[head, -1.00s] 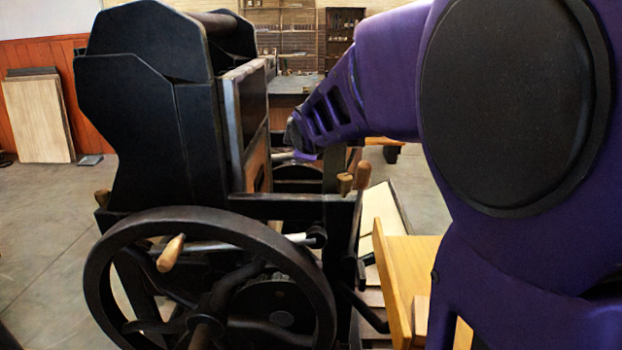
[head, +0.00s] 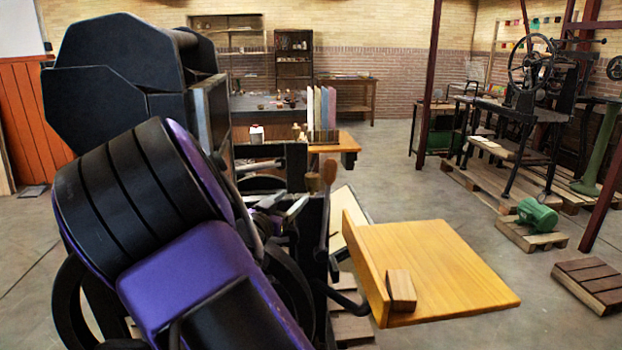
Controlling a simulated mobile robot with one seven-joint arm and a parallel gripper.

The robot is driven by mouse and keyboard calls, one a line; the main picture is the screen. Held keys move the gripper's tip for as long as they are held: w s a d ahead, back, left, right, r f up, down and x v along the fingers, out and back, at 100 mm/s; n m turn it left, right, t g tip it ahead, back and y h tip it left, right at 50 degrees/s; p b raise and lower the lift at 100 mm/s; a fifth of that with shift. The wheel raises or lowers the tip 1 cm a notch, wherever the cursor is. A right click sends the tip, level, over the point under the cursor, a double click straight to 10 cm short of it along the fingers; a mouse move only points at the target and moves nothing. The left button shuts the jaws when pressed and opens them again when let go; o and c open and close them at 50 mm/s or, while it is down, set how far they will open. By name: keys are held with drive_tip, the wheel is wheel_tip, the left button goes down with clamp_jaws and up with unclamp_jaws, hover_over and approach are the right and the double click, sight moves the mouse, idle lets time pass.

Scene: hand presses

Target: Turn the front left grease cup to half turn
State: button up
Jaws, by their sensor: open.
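The black hand press (head: 100,104) stands at the left in the head view. My purple and black arm crosses in front of it and covers most of its flywheel and the middle of its frame. I cannot make out the front left grease cup; it is hidden or too small to tell. A wooden handle (head: 329,170) on a dark lever stands upright at the press's right side. My gripper does not show; my arm or the press hides it.
A wooden feed board (head: 440,265) with a small wooden block (head: 400,290) juts out at the press's right. A table (head: 262,104) stands behind. A green motor (head: 537,215) sits on a pallet at the right. The floor between is clear.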

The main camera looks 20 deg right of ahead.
sight(317, 174)
drive_tip(key=b+x, duration=0.1)
drive_tip(key=x, duration=1.5)
drive_tip(key=shift+w+d+b, duration=0.2)
drive_tip(key=shift+w+b, duration=0.1)
clamp_jaws()
drive_tip(key=shift+r, duration=0.1)
drive_tip(key=shift+r+p, duration=0.15)
drive_tip(key=shift+p, duration=0.55)
